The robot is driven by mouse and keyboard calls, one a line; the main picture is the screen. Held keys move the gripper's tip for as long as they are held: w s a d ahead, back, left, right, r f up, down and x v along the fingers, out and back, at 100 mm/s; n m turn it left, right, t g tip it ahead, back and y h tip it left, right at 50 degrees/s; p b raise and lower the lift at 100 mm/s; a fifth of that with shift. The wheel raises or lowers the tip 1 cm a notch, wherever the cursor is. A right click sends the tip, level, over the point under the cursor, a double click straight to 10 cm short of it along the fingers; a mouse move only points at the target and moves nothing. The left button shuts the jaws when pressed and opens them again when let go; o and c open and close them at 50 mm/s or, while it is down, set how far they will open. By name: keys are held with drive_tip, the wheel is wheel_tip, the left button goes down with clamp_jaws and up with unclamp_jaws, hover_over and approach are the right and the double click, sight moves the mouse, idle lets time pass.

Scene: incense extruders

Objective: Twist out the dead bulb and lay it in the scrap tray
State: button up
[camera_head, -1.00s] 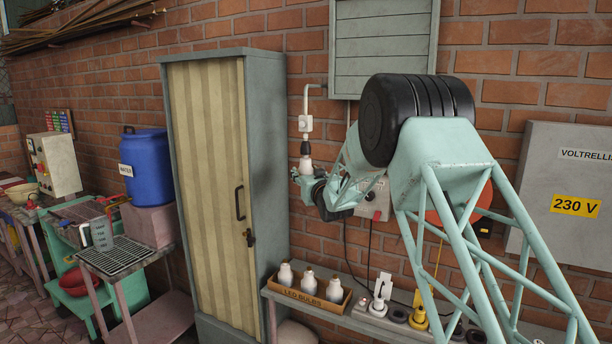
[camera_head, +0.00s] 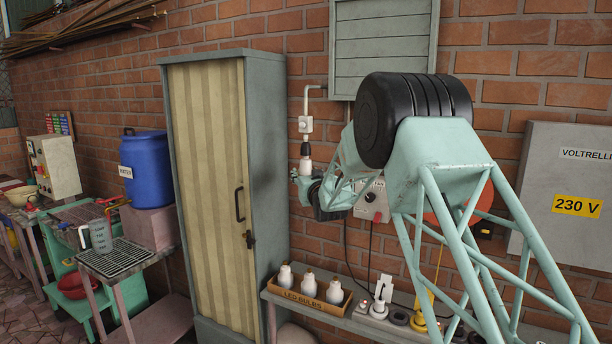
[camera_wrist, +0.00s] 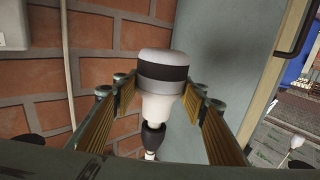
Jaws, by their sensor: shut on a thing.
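The dead bulb (camera_wrist: 157,106) is white with a dark band below its rounded end. In the wrist view it stands between the two fingers of my gripper (camera_wrist: 158,97), which is shut on it. Its narrow end meets a black lamp holder (camera_wrist: 153,136); I cannot tell how far it is screwed in. In the head view the bulb (camera_head: 305,152) hangs under the holder (camera_head: 304,139) on the wall, with my gripper (camera_head: 303,172) around its lower part. I cannot make out which thing is the scrap tray.
A box labelled LED BULBS (camera_head: 303,301) holds three bulbs on the low shelf. A tall cabinet (camera_head: 265,150) stands close left of the lamp. A switch (camera_head: 305,126) and conduit are above it. A dark grid tray (camera_head: 116,258) lies on a far-left table.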

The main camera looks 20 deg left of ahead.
drive_tip(key=shift+m+t+h+b, duration=0.3)
drive_tip(key=shift+m+h+b, duration=0.15)
drive_tip(key=shift+b, duration=0.3)
idle(0.3)
drive_tip(key=o, duration=0.9)
drive_tip(key=shift+s+d, duration=0.1)
drive_tip(key=shift+s, duration=0.05)
drive_tip(key=shift+v, duration=5.85)
drive_tip(key=shift+r, duration=0.1)
